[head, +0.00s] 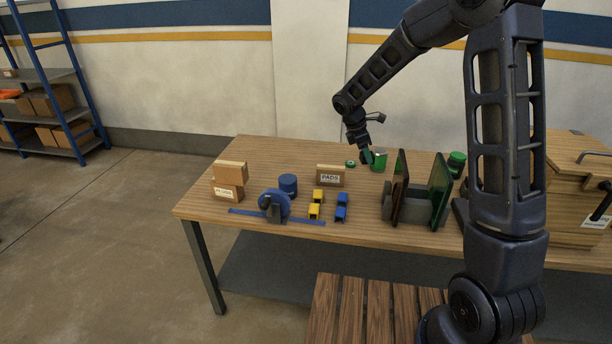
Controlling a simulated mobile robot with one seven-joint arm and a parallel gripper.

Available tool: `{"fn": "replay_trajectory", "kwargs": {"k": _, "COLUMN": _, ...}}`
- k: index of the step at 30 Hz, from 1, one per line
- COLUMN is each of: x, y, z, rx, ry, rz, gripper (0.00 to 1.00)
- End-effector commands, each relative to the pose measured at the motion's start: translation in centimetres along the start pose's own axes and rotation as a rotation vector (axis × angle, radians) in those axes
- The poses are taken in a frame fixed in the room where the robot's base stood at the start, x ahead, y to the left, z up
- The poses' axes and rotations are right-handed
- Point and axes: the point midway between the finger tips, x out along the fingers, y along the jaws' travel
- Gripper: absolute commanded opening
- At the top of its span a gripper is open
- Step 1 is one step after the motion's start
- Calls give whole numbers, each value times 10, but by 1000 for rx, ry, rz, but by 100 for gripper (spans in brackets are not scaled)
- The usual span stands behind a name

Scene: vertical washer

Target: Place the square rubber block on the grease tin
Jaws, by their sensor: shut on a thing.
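My gripper (366,155) is at the back of the table, pointing down and shut on a small dark teal piece (367,157). The piece is probably the square rubber block, but it is too small to make out its shape. A green tin (380,161) stands just right of the fingertips; I cannot tell whether the piece touches it. A low green round lid or tin (350,163) lies just left of the gripper. Another green tin (457,160) stands further right, behind the dark panels. No readable label shows which one is the grease tin.
Two upright panels (439,190) in a grey rack stand right of my gripper. A PADS sign (330,177), yellow blocks (315,204), blue blocks (341,207), a blue can (288,185), a blue wheel (274,203) and cardboard boxes (229,182) lie left. A wooden case (565,190) is at right.

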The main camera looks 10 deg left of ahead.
Motion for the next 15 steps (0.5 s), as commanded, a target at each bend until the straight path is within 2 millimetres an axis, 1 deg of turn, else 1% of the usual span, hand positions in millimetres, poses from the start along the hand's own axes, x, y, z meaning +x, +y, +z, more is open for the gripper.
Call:
{"fn": "replay_trajectory", "kwargs": {"k": 1, "x": -9, "y": 9, "z": -12, "rx": -25, "ry": 0, "rz": 12, "gripper": 17}}
{"fn": "replay_trajectory", "kwargs": {"k": 5, "x": -38, "y": 33, "z": -50, "rx": -110, "ry": -1, "rz": 47, "gripper": 17}}
{"fn": "replay_trajectory", "kwargs": {"k": 9, "x": -74, "y": 56, "z": -94, "rx": -206, "ry": -2, "rz": 89, "gripper": 17}}
{"fn": "replay_trajectory", "kwargs": {"k": 15, "x": -125, "y": 78, "z": -160, "rx": -337, "ry": -1, "rz": 143, "gripper": 17}}
